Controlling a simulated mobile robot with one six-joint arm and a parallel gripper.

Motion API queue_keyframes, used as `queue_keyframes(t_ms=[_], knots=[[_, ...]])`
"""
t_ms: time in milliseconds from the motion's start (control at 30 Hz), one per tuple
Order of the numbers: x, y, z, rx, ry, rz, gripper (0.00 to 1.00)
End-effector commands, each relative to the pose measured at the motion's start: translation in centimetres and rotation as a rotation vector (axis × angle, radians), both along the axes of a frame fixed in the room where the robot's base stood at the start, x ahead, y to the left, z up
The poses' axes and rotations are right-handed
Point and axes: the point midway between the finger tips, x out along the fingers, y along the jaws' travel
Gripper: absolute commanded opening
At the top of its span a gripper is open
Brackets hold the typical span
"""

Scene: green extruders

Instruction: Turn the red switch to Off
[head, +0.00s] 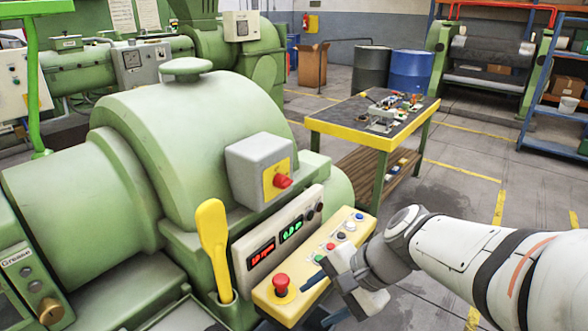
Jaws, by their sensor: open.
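The red switch (282,181) is a knob on a yellow plate, on the front of a grey box (250,165) fixed to the green extruder (180,130). The labels and the knob's setting are too small to read. My gripper (322,300) is open and empty. It is below and to the right of the switch, in front of the cream button panel, and apart from the switch. Its dark fingertips point to the lower left.
A cream button panel (318,262) with a red mushroom button (282,283) is close to my gripper. A display panel (278,238) with red and green digits is above it. A yellow scoop (213,240) stands to the left. A yellow-edged table (345,134) is behind.

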Motion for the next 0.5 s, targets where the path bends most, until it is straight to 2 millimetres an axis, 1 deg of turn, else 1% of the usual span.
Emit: queue_keyframes(t_ms=[33,100,167,233,300,367,400,500], knots=[[1.2,1.1,0.3,0.111,0.064,-0.105,0.51],[3.0,2.6,1.4,0.273,0.152,-0.251,0.51],[4.8,3.4,2.4,0.411,0.228,-0.371,0.51],[7.2,3.9,3.7,0.574,0.315,-0.508,0.51],[9.7,3.9,4.9,0.733,0.395,-0.630,0.51],[11.7,3.5,5.9,0.858,0.458,-0.721,0.51],[12.9,3.1,6.4,0.934,0.494,-0.775,0.51],[15.4,1.9,7.5,1.093,0.565,-0.877,0.51]])
